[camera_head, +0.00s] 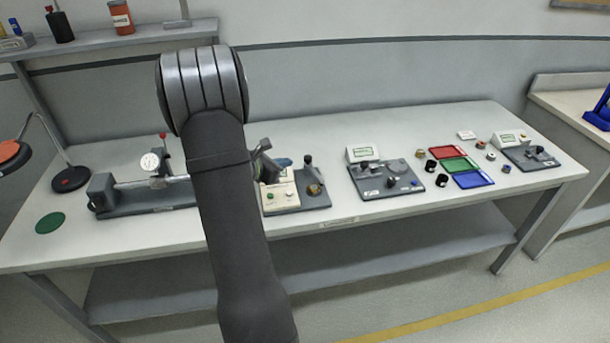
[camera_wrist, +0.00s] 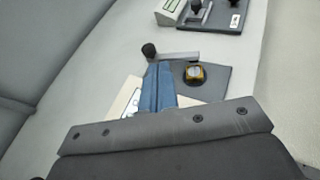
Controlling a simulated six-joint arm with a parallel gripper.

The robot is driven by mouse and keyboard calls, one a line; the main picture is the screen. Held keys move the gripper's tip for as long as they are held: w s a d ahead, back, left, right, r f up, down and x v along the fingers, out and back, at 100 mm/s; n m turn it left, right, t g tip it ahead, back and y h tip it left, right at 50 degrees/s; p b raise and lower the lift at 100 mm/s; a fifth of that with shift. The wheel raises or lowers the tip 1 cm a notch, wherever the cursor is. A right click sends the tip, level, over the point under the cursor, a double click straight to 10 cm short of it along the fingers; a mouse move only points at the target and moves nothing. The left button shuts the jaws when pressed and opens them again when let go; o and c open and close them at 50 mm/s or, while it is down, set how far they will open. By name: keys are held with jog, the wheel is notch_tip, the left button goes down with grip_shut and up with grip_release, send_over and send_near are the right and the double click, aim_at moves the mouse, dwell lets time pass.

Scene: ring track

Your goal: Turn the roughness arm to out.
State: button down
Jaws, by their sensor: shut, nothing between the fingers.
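A small station with a dark grey base (camera_head: 318,203) and a cream box (camera_head: 281,197) stands mid-bench, partly hidden by my arm in the head view. In the wrist view a grey swing arm (camera_wrist: 179,57) with a black knob (camera_wrist: 149,50) lies along one edge of the base (camera_wrist: 215,84). I take it for the roughness arm; no label is readable. A brass-coloured ring part (camera_wrist: 194,73) sits on the base. My gripper (camera_wrist: 160,68) has blue fingers, shut and empty, over the station near the arm. Contact cannot be told. The fingers show small in the head view (camera_head: 283,162).
Left is a dial-gauge bench (camera_head: 150,200). Right are a station with a display (camera_head: 388,180), red, green and blue trays (camera_head: 460,165) with loose rings, and another display station (camera_head: 530,155). A shelf (camera_head: 120,40) is behind.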

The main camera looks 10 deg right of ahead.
jog(key=a+f+m+g, duration=0.1)
jog(key=a+g, duration=0.1)
jog(key=a+f+m+g, duration=0.1)
jog(key=a+f+g, duration=0.1)
jog(key=shift+s+a+f+m, duration=0.1)
jog(key=shift+a+f+m, duration=0.2)
send_near(314, 169)
jog(key=s+f, duration=0.1)
jog(key=f, duration=0.1)
jog(key=s+d+f, duration=0.1)
jog(key=f, duration=0.1)
jog(key=shift+s+d, duration=0.1)
jog(key=shift+d, duration=0.05)
jog(key=shift+w+d+r, duration=0.1)
jog(key=shift+w+d, duration=0.1)
jog(key=shift+d, duration=0.35)
jog(key=shift+w+d+r, duration=0.1)
jog(key=shift+w+d, duration=0.05)
jog(key=shift+d, duration=0.4)
jog(key=shift+w+d, duration=0.2)
jog(key=shift+d, duration=0.45)
